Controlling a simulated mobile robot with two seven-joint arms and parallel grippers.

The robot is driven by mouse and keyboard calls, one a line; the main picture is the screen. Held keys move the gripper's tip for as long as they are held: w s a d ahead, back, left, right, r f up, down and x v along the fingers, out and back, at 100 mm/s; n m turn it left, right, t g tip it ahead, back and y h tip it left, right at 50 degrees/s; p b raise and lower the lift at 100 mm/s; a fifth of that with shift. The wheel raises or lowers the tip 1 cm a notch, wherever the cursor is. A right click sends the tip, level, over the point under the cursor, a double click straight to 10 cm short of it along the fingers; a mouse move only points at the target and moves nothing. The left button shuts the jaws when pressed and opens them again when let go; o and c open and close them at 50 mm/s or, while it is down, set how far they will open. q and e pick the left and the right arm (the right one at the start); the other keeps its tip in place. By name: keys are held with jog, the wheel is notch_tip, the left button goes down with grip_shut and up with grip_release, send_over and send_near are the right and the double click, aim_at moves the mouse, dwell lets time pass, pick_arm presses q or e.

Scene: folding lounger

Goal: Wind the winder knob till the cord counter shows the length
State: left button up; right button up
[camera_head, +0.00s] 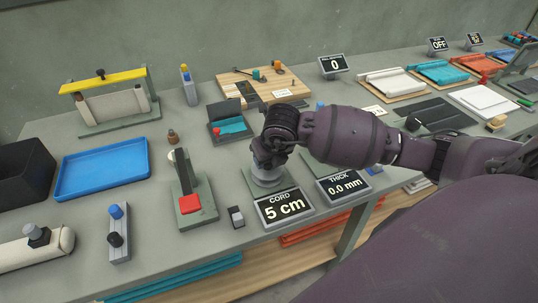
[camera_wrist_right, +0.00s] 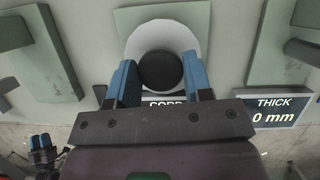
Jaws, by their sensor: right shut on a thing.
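The cord counter (camera_head: 285,206) is a dark display at the front edge of the table and reads 5 cm. The winder (camera_head: 268,181), a pale round body on a green base, stands just behind it, mostly covered by my right gripper (camera_head: 267,162). In the right wrist view the black winder knob (camera_wrist_right: 160,71) sits on a pale disc (camera_wrist_right: 135,43). The blue fingers of my right gripper (camera_wrist_right: 160,82) are shut on the knob, one at each side. The task's target length is not readable here.
A blue tray (camera_head: 103,169) lies farther left. My right arm crosses the table's right side.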

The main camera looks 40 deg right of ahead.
jog(key=m+h, duration=0.1)
jog(key=m, duration=0.1)
jog(key=shift+a+m+g, duration=0.1)
jog(key=shift+m+g, duration=0.2)
jog(key=shift+m, duration=0.1)
jog(key=m+h+p, duration=0.1)
jog(key=m, duration=0.1)
jog(key=shift+m, duration=0.4)
jog(key=shift+w+r+m+g+h+p, duration=0.1)
jog(key=shift+m+g+h+p, duration=0.35)
jog(key=shift+m, duration=0.75)
jog(key=shift+m+g, duration=0.45)
jog(key=shift+m, duration=0.65)
pick_arm(q)
jog(key=r, duration=0.3)
jog(key=shift+w+r, duration=0.1)
jog(key=shift+w, duration=0.15)
jog(key=shift+r, duration=0.1)
pick_arm(e)
jog(key=shift+m+h, duration=0.25)
jog(key=shift+m, duration=0.05)
pick_arm(q)
jog(key=shift+w, duration=0.2)
pick_arm(e)
jog(key=o, duration=0.9)
pick_arm(q)
jog(key=shift+r, duration=0.1)
